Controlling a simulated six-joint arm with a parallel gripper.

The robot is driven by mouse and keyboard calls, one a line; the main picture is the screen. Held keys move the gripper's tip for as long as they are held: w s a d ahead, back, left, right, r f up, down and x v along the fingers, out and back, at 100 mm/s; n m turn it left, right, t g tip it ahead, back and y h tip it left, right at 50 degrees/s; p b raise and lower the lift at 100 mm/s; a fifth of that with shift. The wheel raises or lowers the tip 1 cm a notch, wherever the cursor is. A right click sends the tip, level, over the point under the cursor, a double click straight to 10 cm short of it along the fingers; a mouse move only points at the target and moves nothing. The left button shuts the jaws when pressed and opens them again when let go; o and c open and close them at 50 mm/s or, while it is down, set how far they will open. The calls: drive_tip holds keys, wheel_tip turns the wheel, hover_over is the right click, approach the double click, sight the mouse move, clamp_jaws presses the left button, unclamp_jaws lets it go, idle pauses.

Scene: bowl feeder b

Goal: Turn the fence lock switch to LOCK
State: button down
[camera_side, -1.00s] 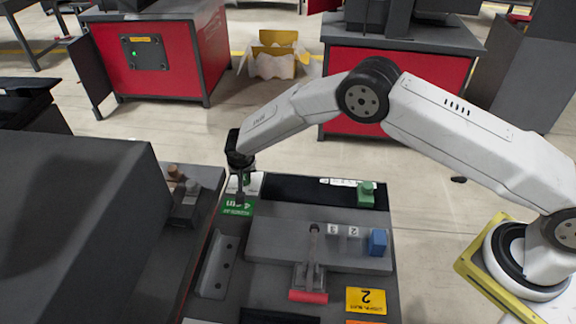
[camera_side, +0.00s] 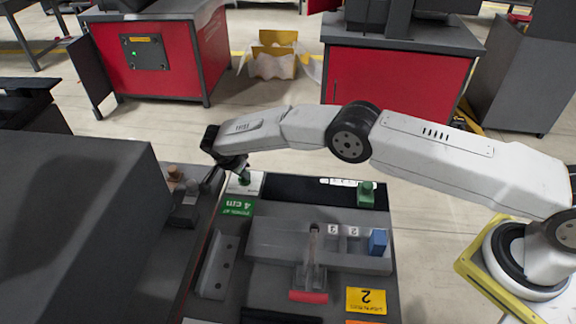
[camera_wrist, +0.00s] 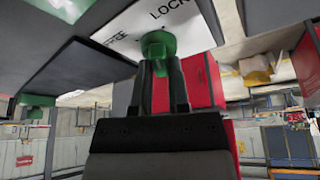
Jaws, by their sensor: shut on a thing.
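The fence lock switch is a green knob (camera_wrist: 157,42) on a white plate (camera_wrist: 118,42). In the wrist view the word LOCK is printed on the plate, above and to the right of the knob. Smaller print lies left of the knob. My gripper (camera_wrist: 160,82) has its dark fingers on both sides of the knob's green handle and is shut on it. In the side view my gripper (camera_side: 243,171) reaches in tilted from the upper left to the green knob (camera_side: 245,179) at the panel's far left corner. The knob's exact pointing is hard to tell.
A green 4 cm label (camera_side: 238,206) lies just in front of the switch. A large dark housing (camera_side: 75,215) is at left.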

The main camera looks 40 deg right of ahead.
drive_tip(key=shift+m+g, duration=0.5)
drive_tip(key=shift+m, duration=0.6)
drive_tip(key=c, duration=0.6)
unclamp_jaws()
drive_tip(key=v, duration=0.7)
drive_tip(key=shift+a+r, duration=0.2)
drive_tip(key=shift+r, duration=0.15)
